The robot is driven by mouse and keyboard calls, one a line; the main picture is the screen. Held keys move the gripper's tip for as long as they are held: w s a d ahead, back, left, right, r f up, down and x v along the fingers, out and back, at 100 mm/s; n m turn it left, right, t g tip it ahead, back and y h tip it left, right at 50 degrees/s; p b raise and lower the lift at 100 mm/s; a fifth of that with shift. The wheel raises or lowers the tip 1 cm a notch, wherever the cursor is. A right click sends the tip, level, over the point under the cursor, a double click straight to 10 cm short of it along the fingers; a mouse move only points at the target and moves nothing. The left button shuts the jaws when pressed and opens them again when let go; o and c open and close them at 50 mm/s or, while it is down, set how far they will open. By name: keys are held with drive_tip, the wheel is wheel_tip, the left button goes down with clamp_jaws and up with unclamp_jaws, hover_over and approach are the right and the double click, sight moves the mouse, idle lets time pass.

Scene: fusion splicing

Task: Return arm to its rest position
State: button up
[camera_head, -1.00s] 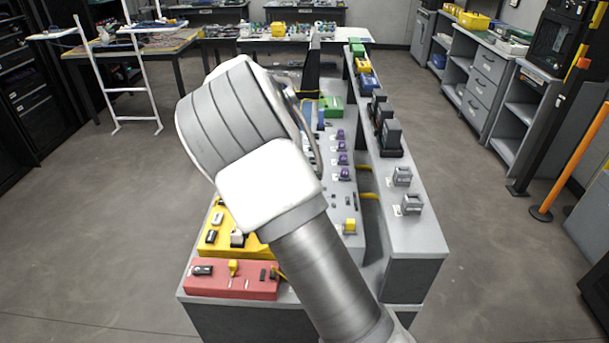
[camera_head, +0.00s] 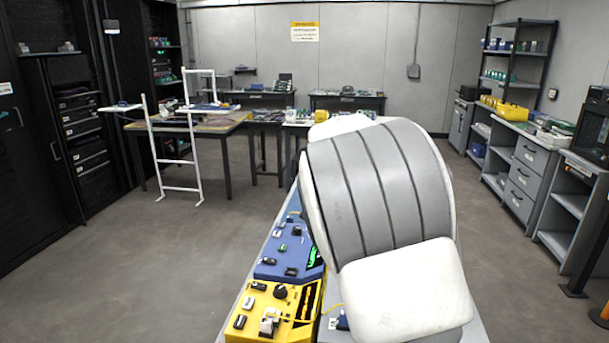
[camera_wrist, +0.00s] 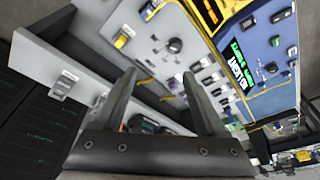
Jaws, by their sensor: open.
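In the head view my arm fills the middle right, with a large grey ribbed joint and white link covers standing over the workbench; it hides much of the bench, and my gripper is out of sight there. In the wrist view my gripper (camera_wrist: 165,105) shows two dark fingers spread apart with nothing between them. The fingers point toward the grey bench panel (camera_wrist: 135,20), and I see no contact with it.
The yellow module (camera_head: 275,312) and blue module (camera_head: 290,255) sit on the bench, left of my arm. A white frame stand (camera_head: 178,165) is at left. Black racks (camera_head: 80,130) line the left wall; grey drawer cabinets (camera_head: 518,175) line the right. Floor at left is clear.

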drive_tip(key=s+d+r+n+t, duration=0.1)
drive_tip(key=s+n, duration=0.3)
drive_tip(key=s, duration=0.6)
drive_tip(key=s+d+r+n+t+y, duration=0.1)
drive_tip(key=s+r+n, duration=0.2)
drive_tip(key=s, duration=0.7)
drive_tip(key=s+d+r+n+t+y, duration=0.1)
drive_tip(key=s+n, duration=0.3)
drive_tip(key=s, duration=0.7)
drive_tip(key=shift+r+n+t, duration=0.3)
drive_tip(key=shift+r+t, duration=0.1)
drive_tip(key=shift+d, duration=0.1)
